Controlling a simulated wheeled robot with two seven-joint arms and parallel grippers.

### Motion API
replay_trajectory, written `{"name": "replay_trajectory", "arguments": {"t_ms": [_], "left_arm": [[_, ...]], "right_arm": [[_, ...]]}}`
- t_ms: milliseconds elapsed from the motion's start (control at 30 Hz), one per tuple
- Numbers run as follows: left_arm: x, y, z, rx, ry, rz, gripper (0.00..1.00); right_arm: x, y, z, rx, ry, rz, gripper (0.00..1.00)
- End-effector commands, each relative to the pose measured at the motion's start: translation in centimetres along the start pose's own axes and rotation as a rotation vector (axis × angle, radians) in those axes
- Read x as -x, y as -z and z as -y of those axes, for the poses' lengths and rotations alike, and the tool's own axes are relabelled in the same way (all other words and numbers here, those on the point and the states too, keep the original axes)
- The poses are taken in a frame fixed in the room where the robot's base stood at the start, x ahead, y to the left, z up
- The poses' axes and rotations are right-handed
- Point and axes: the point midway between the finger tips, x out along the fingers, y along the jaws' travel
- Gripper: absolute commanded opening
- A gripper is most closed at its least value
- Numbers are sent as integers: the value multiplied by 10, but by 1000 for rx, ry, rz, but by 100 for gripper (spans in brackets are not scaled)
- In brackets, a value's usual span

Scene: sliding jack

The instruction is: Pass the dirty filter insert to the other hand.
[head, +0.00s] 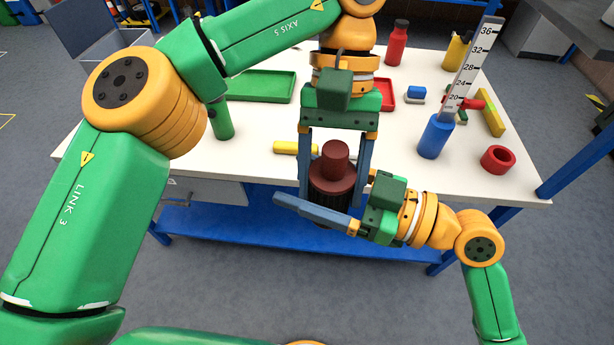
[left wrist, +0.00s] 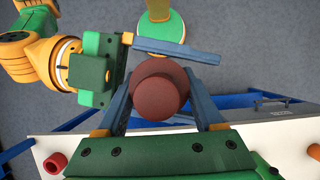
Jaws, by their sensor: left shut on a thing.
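The dirty filter insert (head: 334,176) has a brown-red cap with a knob and a dark body. It hangs upright in front of the table's near edge. My left gripper (head: 336,198) points down from above and is shut on it, one finger on each side. In the left wrist view the insert (left wrist: 160,88) shows its round top between these fingers. My right gripper (head: 318,200) comes in from the right, level and open. One of its fingers (left wrist: 180,48) passes across the insert's near side, low down; its other finger is mostly hidden.
The white table (head: 270,126) behind holds a green tray (head: 262,86), a red tray (head: 388,94), a blue bottle (head: 435,137), an upright ruler (head: 470,70), a red ring (head: 497,160) and a yellow cylinder (head: 290,148). The space before the table is open floor.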

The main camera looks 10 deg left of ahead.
Motion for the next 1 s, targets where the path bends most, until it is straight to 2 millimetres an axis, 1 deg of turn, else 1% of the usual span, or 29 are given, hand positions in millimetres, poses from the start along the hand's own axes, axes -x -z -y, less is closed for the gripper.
{"name": "replay_trajectory", "arguments": {"t_ms": [33, 67, 100, 167, 200, 233, 333, 367, 567, 667, 767, 800, 867, 900, 967, 1000], "left_arm": [[0, 1, 0, 2, -2, -3, 11], [0, 1, 0, 3, -2, -3, 11], [0, 1, 0, 3, -2, -4, 11], [0, 1, 0, 4, -3, -5, 11], [0, 2, 0, 5, -3, -6, 11], [1, 2, 0, 5, -3, -6, 72], [0, 2, 0, 5, -3, -6, 99], [0, 1, 0, 4, -3, -6, 100], [2, 1, 0, 0, -28, 1, 100], [17, 1, 3, -3, -181, 15, 100], [48, 2, 17, 11, -441, 4, 100], [65, 4, 22, 31, -579, 0, 100], [90, 8, 9, 85, -806, 65, 100], [106, 13, 3, 128, -941, 118, 100], [134, 22, 2, 196, -1136, 198, 100], [154, 30, 6, 245, -1262, 253, 100]], "right_arm": [[0, 0, 1, -1, 4, 0, 51], [0, 0, 1, -1, 4, 1, 43], [0, 0, 1, -1, 5, 0, 32], [0, 0, 2, -1, 6, 1, 16], [0, 0, 2, -1, 7, 1, 11], [0, 0, 2, -1, 8, 0, 11], [0, 0, 2, -1, 8, 0, 11], [0, 0, 2, -1, 7, 0, 11], [0, 0, 2, -1, 5, 0, 11], [0, 0, 1, -1, 5, 1, 11], [0, 0, 1, -2, 5, 1, 11], [0, 0, 1, -2, 4, 1, 11], [0, 0, 1, -1, 4, 1, 11], [0, 0, 1, -1, 4, 1, 11], [0, 0, 1, -1, 4, 0, 11], [0, 0, 1, -1, 4, 0, 11]]}}
